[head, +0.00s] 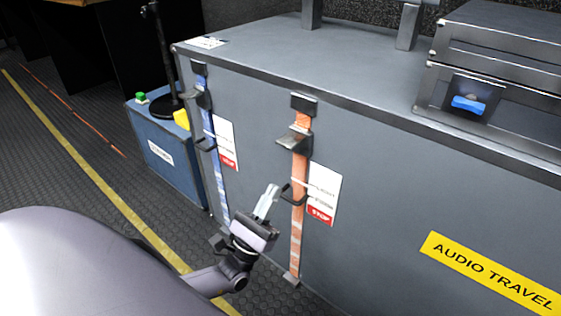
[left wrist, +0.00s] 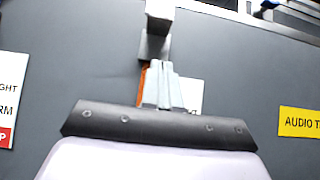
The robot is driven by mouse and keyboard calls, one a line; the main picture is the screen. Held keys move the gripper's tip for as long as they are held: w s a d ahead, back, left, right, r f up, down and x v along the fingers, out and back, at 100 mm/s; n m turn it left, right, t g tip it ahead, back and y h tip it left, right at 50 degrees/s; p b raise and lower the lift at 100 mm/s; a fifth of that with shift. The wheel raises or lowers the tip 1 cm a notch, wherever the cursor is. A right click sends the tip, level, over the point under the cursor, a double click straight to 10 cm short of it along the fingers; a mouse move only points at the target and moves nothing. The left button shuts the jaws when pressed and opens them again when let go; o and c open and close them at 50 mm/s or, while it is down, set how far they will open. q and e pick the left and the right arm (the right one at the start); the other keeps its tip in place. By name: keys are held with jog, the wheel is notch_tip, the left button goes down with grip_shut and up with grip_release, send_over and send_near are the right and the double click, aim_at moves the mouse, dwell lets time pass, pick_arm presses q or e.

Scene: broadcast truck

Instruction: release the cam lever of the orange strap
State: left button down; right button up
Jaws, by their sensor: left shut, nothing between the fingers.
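The orange strap (head: 298,225) runs down the front of the large grey case, from a dark top bracket to a foot near the floor. Its grey cam lever (head: 294,141) sticks out from the strap's upper part. A dark loop handle (head: 293,196) shows lower on the strap. My left gripper (head: 268,200) is shut and empty, just left of the strap and below the lever, fingers pointing up. In the left wrist view, the shut fingers (left wrist: 163,86) cover most of the orange strap (left wrist: 143,78), with grey strap hardware (left wrist: 154,46) beyond the tips. My right gripper is not in view.
A blue strap (head: 208,125) with similar hardware is to the left on the same case (head: 390,200). White labels (head: 322,195) sit beside the straps. A blue box (head: 160,150) stands at the left. Smaller grey cases (head: 500,60) rest on top at the right. Dark floor is open at left.

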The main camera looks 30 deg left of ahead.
aim_at(290, 145)
pick_arm(q)
jog(key=shift+h, duration=0.3)
jog(key=shift+w+d+r+p, duration=0.15)
jog(key=shift+w+r, duration=0.4)
jog(key=shift+r, duration=0.65)
jog(key=shift+w+a+r+p, duration=0.1)
jog(key=shift+w+r+p, duration=0.35)
jog(key=shift+r, duration=0.8)
jog(key=shift+w+d+r+p, duration=0.1)
jog(key=shift+w+r, duration=0.55)
jog(key=shift+r, duration=0.55)
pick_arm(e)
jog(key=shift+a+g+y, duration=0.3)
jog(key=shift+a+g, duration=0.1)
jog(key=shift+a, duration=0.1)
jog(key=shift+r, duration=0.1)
